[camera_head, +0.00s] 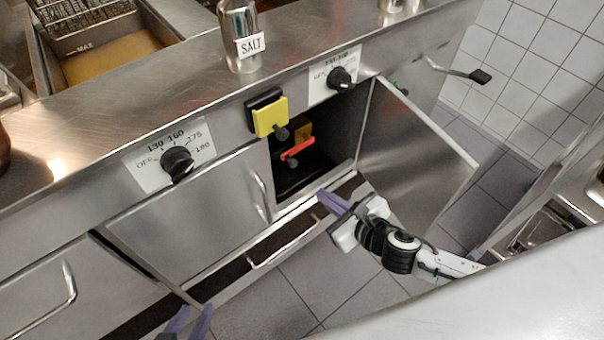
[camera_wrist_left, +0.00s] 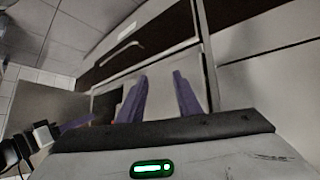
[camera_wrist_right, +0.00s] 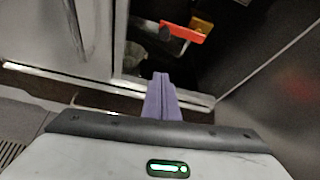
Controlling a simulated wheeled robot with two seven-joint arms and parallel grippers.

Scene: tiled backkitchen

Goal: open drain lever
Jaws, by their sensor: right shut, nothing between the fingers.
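The red drain lever (camera_head: 297,149) sits inside the open cabinet compartment (camera_head: 318,165), below a yellow block. In the right wrist view the lever (camera_wrist_right: 184,32) is ahead of the fingers, with an orange-yellow piece (camera_wrist_right: 201,24) at its right end. My right gripper (camera_head: 333,202) is shut and empty, in front of and below the compartment opening, apart from the lever. Its closed purple fingers also show in the right wrist view (camera_wrist_right: 161,98). My left gripper (camera_head: 190,322) is low at the bottom edge of the head view. Its fingers (camera_wrist_left: 160,98) are apart and empty.
The compartment's door (camera_head: 415,155) stands open to the right, beside my right arm. A closed door (camera_head: 195,225) with a handle is at the left. A yellow block (camera_head: 270,117) and control knobs (camera_head: 177,161) stick out above. A salt shaker (camera_head: 240,35) stands on the counter.

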